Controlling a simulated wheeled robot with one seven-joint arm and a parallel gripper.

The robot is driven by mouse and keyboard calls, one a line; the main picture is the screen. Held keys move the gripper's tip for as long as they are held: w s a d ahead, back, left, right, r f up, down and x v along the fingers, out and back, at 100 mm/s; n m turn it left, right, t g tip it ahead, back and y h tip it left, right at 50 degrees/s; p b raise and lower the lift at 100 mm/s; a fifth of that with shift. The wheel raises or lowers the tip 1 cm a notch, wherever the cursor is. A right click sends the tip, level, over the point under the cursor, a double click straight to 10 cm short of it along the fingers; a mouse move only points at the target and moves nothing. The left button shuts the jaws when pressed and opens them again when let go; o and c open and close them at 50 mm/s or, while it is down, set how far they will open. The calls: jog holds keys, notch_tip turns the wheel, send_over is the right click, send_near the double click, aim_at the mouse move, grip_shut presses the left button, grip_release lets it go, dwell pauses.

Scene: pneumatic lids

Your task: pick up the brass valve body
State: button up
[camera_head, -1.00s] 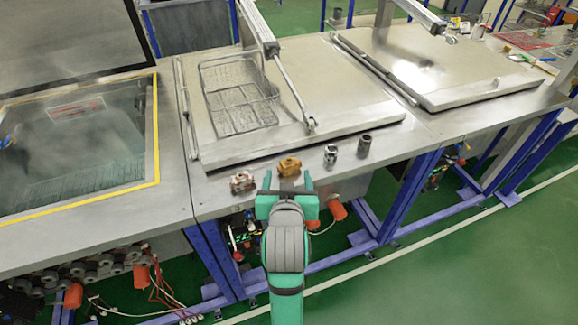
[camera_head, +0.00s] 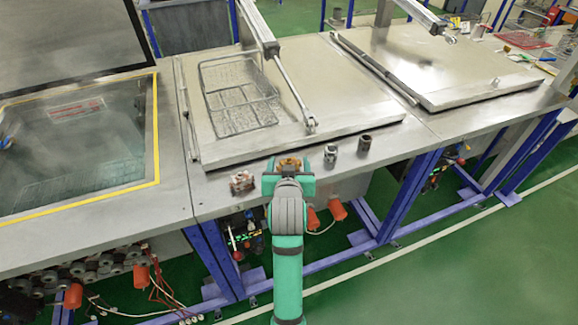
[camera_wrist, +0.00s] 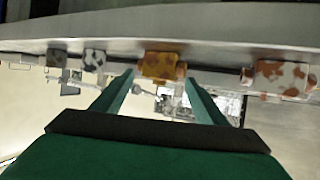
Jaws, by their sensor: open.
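The brass valve body (camera_head: 289,163) stands on the front strip of the steel bench, partly hidden behind my gripper in the head view. In the wrist view the brass valve body (camera_wrist: 160,66) shows yellow-brown with darker patches, ahead of and between the two fingers. My gripper (camera_wrist: 158,80) is open, with green fingers on either side of that line and nothing held. In the head view my gripper (camera_head: 288,170) is right at the valve body, at the bench's front edge. I cannot tell whether the fingers overlap it.
A reddish-silver fitting (camera_head: 242,182) stands to the left of the valve body. A silver fitting (camera_head: 330,154) and a dark cylinder (camera_head: 365,143) stand to the right. Behind are a closed lid (camera_head: 330,128) with a wire basket (camera_head: 240,95) on it and a piston rod (camera_head: 290,80).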

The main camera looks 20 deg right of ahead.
jog(key=shift+c, duration=0.6)
jog(key=c, duration=1.1)
